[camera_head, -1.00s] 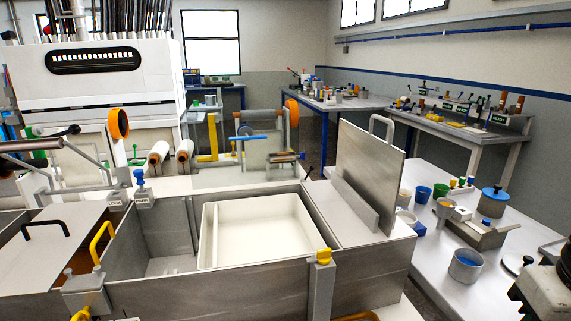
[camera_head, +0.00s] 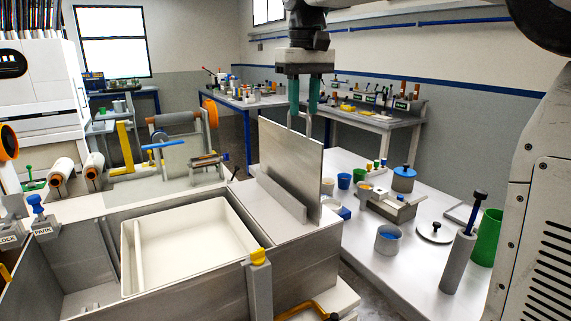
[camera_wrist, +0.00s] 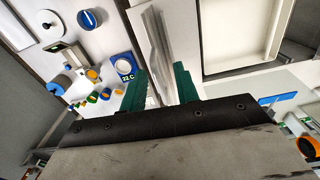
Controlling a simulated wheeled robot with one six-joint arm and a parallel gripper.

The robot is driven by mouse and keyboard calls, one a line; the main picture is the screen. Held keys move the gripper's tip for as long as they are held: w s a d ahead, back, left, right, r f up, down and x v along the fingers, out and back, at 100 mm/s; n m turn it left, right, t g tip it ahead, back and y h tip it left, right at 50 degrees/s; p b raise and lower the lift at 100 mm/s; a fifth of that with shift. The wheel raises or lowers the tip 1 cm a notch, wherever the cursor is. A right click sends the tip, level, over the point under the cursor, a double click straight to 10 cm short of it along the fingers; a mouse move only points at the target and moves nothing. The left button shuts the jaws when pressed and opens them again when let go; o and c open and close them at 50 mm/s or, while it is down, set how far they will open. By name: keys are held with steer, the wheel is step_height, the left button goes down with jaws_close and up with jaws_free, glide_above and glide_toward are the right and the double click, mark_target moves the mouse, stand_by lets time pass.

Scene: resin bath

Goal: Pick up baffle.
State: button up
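The baffle (camera_head: 290,165) is a flat grey metal plate with a loop handle on its top edge. It stands upright in a holder on the right end of the bath. My gripper (camera_head: 304,105) points down right above it, its two teal fingers apart. The fingertips overlap the top of the handle in the head view, so I cannot tell whether they touch it. In the wrist view the baffle (camera_wrist: 157,45) shows nearly edge-on, beyond the open fingers of my gripper (camera_wrist: 160,88).
A white tray (camera_head: 128,245) sits inside the metal bath, left of the baffle. A yellow-topped post (camera_head: 259,275) rises at the bath's front edge. The right bench holds cups, a green cylinder (camera_head: 486,238) and a blue-topped pot (camera_head: 403,180).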

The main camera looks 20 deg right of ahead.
steer(key=w, duration=0.6)
steer(key=w+a, duration=0.1)
steer(key=w, duration=0.2)
steer(key=shift+r, duration=0.4)
step_height(320, 180, down, 8)
steer(key=shift+s+r, duration=0.1)
steer(key=shift+r, duration=0.1)
jaws_close()
stand_by(0.7)
